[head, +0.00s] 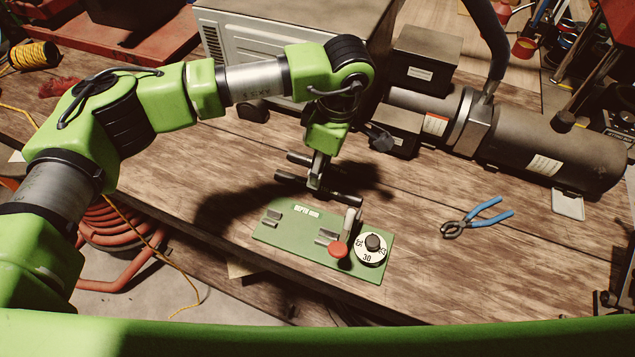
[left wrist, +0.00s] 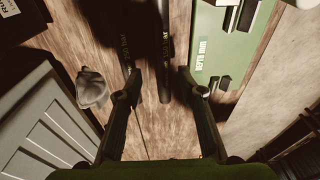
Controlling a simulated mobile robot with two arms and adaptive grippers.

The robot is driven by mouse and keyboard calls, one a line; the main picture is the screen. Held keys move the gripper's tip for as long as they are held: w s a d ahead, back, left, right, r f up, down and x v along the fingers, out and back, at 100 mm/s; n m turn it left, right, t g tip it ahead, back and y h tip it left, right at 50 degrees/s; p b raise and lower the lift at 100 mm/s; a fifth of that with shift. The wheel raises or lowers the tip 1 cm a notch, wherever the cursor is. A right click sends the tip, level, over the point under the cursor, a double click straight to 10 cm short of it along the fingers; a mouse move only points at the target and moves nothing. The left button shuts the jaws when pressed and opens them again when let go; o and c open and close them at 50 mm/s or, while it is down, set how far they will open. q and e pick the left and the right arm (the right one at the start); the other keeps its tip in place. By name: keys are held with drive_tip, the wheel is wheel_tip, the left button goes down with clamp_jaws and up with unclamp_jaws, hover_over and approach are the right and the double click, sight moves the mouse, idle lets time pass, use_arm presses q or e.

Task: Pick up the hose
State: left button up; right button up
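In the head view a short dark hose (head: 345,197) lies on the wooden bench just behind the green depth plate. A second dark, hose-like piece (head: 298,158) lies parallel behind it, partly hidden by my gripper. My left gripper (head: 317,178) points down over the nearer hose. In the left wrist view the gripper (left wrist: 159,82) is open, its fingers apart on either side of the hose (left wrist: 163,80), with gaps visible. The second piece (left wrist: 123,45) runs by the left finger. I cannot tell how high the fingertips are. My right gripper is not in view.
The green depth plate (head: 285,235) has clips, a red knob (head: 338,250) and a dial (head: 370,250). Blue-handled pliers (head: 478,217) lie to the right. A dark cylindrical machine (head: 545,145) and a grey cabinet (head: 265,50) stand behind. The bench around the pliers is mostly clear.

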use_arm(q)
drive_tip(key=f+p, duration=0.3)
drive_tip(key=f, duration=0.1)
drive_tip(key=shift+s+a, duration=0.1)
drive_tip(key=shift+s, duration=0.2)
drive_tip(key=shift+w+a+f, duration=0.1)
drive_tip(key=shift+f, duration=0.4)
clamp_jaws()
drive_tip(key=shift+r, duration=0.15)
